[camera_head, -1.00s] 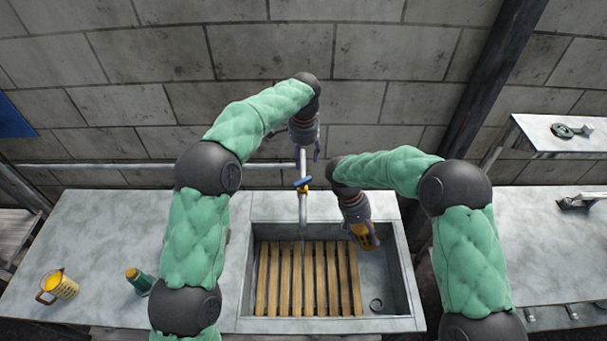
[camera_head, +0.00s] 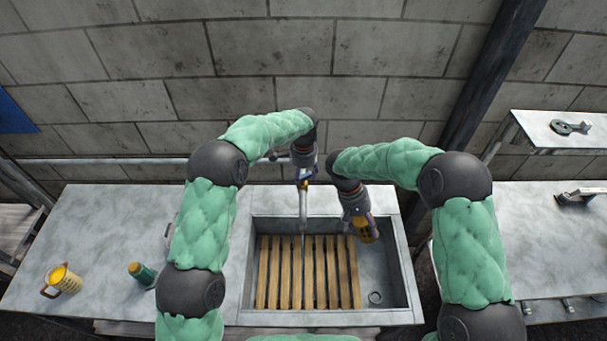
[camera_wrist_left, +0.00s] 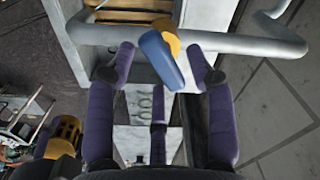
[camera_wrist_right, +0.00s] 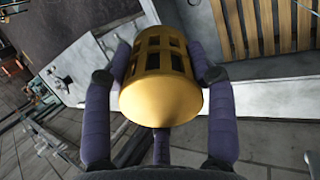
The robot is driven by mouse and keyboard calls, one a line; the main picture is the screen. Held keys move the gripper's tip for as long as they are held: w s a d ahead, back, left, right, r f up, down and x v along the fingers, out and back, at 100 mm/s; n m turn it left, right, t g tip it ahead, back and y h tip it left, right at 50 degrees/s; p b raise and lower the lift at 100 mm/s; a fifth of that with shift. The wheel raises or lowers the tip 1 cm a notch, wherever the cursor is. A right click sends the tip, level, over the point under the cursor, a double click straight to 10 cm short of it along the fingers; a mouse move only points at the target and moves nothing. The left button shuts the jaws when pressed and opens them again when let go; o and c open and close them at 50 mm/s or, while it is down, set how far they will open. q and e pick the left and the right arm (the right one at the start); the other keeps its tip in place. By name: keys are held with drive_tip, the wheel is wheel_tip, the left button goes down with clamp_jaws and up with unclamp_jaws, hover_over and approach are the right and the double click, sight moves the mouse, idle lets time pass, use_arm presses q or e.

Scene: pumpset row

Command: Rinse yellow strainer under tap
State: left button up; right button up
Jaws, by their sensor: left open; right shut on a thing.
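The yellow strainer (camera_wrist_right: 160,92) is a slotted cylinder held between the purple fingers of my right gripper (camera_wrist_right: 160,80). In the head view the strainer (camera_head: 366,230) hangs tilted over the right part of the sink, beside the tap. The tap (camera_head: 303,215) rises at the back of the sink, with its spout pointing down. My left gripper (camera_head: 304,178) is over the top of the tap. In the left wrist view the blue tap handle (camera_wrist_left: 161,60) with its yellow base lies between the open fingers of my left gripper (camera_wrist_left: 158,70). Whether the fingers touch it I cannot tell.
The grey sink (camera_head: 398,270) has a wooden slatted rack (camera_head: 310,275) inside and a drain at the right. A yellow jug (camera_head: 66,281) and a green bottle (camera_head: 142,274) stand on the left counter. A pipe (camera_head: 100,162) runs along the wall.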

use_arm(q)
clamp_jaws()
drive_tip(key=shift+m, duration=0.4)
use_arm(e)
drive_tip(key=shift+f, duration=0.1)
use_arm(q)
drive_tip(key=m+b, duration=0.1)
drive_tip(key=m, duration=0.1)
drive_tip(key=shift+a+m, duration=0.1)
drive_tip(key=shift+m, duration=0.2)
use_arm(e)
drive_tip(key=shift+f, duration=0.45)
use_arm(q)
drive_tip(key=shift+m+b, duration=0.3)
drive_tip(key=shift+m, duration=1.2)
use_arm(e)
drive_tip(key=shift+f, duration=0.2)
use_arm(q)
unclamp_jaws()
